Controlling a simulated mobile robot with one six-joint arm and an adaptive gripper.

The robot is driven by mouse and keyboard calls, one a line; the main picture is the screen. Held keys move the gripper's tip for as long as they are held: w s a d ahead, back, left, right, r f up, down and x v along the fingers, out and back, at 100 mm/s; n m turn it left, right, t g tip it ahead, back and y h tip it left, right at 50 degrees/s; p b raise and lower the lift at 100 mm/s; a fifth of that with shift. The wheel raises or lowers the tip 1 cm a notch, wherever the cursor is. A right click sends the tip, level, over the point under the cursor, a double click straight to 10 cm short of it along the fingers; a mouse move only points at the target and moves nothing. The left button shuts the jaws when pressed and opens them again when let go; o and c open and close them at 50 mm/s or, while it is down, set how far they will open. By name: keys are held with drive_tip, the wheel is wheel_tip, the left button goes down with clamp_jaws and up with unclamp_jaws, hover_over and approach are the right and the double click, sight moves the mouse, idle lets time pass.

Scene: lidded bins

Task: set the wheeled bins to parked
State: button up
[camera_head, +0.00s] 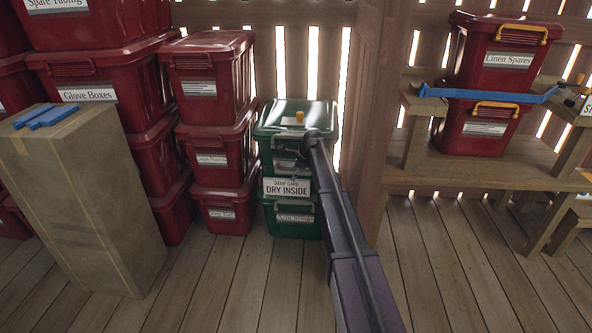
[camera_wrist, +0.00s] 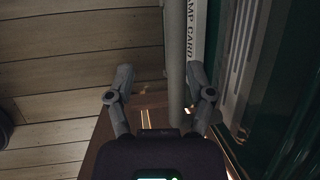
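Two green lidded bins, an upper one (camera_head: 262,147) and a lower one (camera_head: 312,228), stand stacked by the slatted wall in the head view. A card reading "DAMP CARD DRY INSIDE" (camera_head: 287,187) hangs on their front. My gripper (camera_head: 297,147) is at the upper green bin's front, partly hidden by my arm. In the wrist view my gripper (camera_wrist: 160,75) has its fingers apart. A grey bar (camera_wrist: 176,45) runs between them, close to the right finger; I cannot tell if they touch. Green bin wall (camera_wrist: 275,125) fills the right side.
Red bin stacks (camera_head: 210,145) stand left of the green ones. A tall cardboard box (camera_head: 85,215) with blue pieces on top stands front left. Right, two red bins (camera_head: 497,60) sit on a wooden bench (camera_head: 480,180) behind a blue bar (camera_head: 470,95). Floor in front is clear.

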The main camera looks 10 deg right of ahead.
drive_tip(key=s+a, duration=0.3)
drive_tip(key=s, duration=0.5)
drive_tip(key=s+a, duration=0.2)
drive_tip(key=s, duration=0.6)
drive_tip(key=s+d+r+n+p, duration=0.1)
drive_tip(key=s+r+p, duration=0.2)
drive_tip(key=r+p, duration=0.4)
drive_tip(key=s+d+r+n+p, duration=0.1)
drive_tip(key=s+d+r+p, duration=0.1)
drive_tip(key=r+p, duration=0.6)
drive_tip(key=shift+s+r+p, duration=0.25)
drive_tip(key=shift+s+p, duration=0.15)
drive_tip(key=shift+s, duration=0.3)
drive_tip(key=shift+d, duration=0.1)
drive_tip(key=s+a+f+n+t+h+b, duration=0.1)
drive_tip(key=a+f+n+h+b, duration=0.1)
drive_tip(key=f+n+h+b, duration=0.45)
drive_tip(key=s+a+f+n+t+h+b, duration=0.1)
drive_tip(key=a+f+n+h+b, duration=0.15)
drive_tip(key=f+n+b, duration=0.6)
drive_tip(key=a+n+t+h+b, duration=0.5)
drive_tip(key=a+n+b, duration=0.3)
drive_tip(key=n+b, duration=0.5)
drive_tip(key=shift+s+r+n+t, duration=0.25)
drive_tip(key=shift+n+t, duration=0.55)
drive_tip(key=shift+n, duration=0.2)
